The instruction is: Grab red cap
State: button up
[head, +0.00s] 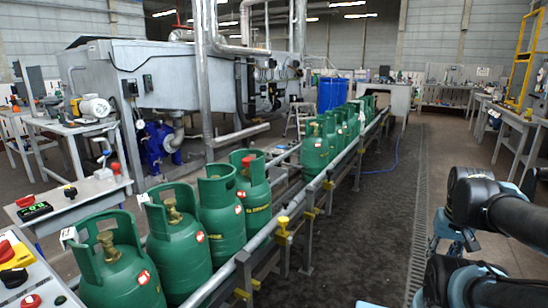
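A red cap (248,160) sits at the top of a green gas cylinder (256,200), inside its collar. This cylinder stands upright on the conveyor, behind several other green cylinders in the near row. Those nearer cylinders show bare brass valves, such as the one on the nearest cylinder (118,278). My arm's black and pale blue links show at the right edge, well apart from the red cap. I cannot make out my gripper or its fingers in this view.
More cylinders (314,150) stand farther along. A control box with a red button (25,201) is at left. The floor (375,225) right of the conveyor is clear.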

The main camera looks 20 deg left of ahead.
aim_at(245, 162)
jog(key=u, duration=0.15)
jog(key=i, duration=1.1)
jog(key=u, duration=0.6)
jog(key=i, duration=0.5)
jog(key=u, duration=0.3)
